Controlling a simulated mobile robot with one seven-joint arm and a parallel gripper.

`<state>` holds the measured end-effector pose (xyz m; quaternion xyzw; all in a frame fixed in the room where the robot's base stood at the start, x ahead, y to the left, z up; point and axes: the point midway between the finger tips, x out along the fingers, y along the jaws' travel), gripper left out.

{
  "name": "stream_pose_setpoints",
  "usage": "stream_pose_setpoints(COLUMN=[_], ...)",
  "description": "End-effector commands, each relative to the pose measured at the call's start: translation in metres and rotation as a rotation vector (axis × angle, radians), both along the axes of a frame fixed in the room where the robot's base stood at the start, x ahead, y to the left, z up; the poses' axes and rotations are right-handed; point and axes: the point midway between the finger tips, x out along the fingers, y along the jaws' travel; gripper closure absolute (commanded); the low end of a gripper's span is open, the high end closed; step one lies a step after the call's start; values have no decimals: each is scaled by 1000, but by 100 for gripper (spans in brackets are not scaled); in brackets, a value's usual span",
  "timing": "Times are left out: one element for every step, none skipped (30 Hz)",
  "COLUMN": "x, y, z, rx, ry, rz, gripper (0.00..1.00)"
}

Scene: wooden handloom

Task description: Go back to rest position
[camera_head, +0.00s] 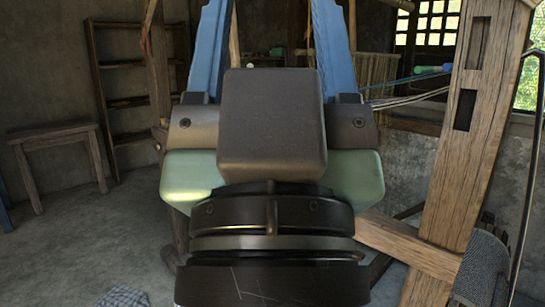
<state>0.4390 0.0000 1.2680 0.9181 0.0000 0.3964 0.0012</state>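My gripper (270,30) fills the middle of the head view, seen from behind. Its two blue fingers point up and away, wide apart, with a clear gap between them. Their tips are cut off by the top edge. I see nothing held in the visible part of the gap. The grey block and pale green body of my gripper hide much of the scene behind.
A wooden loom post (470,150) with slots stands close on the right, with a beam (410,245) running from it. A small wooden table (55,140) and a shelf rack (125,100) stand at the left. The floor at left (80,240) is mostly clear.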

Motion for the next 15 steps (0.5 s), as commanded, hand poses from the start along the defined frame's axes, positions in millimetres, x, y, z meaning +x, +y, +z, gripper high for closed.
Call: stream_pose_setpoints(x=[0, 0, 1, 1, 1, 1, 1, 1, 1, 1, 1, 1, 1, 1, 1], y=[0, 0, 0, 0, 0, 0, 0, 0, 0, 0, 0, 0, 0, 0, 0], z=[33, 42, 54, 63, 72, 84, 93, 102, 114, 123, 132, 144, 153, 162, 174], rx=[1, 1, 1, 1, 1, 1, 1, 1, 1, 1, 1, 1, 1, 1, 1], ry=[1, 1, 1, 2, 2, 2, 2, 2, 2, 2, 2, 3, 3, 3, 3], rz=[1, 1, 1, 1, 1, 1, 1, 1, 1, 1, 1, 1, 1, 1, 1], gripper=[38, 38, 38, 38, 38, 38, 38, 38, 38, 38, 38, 38, 38, 38, 38])
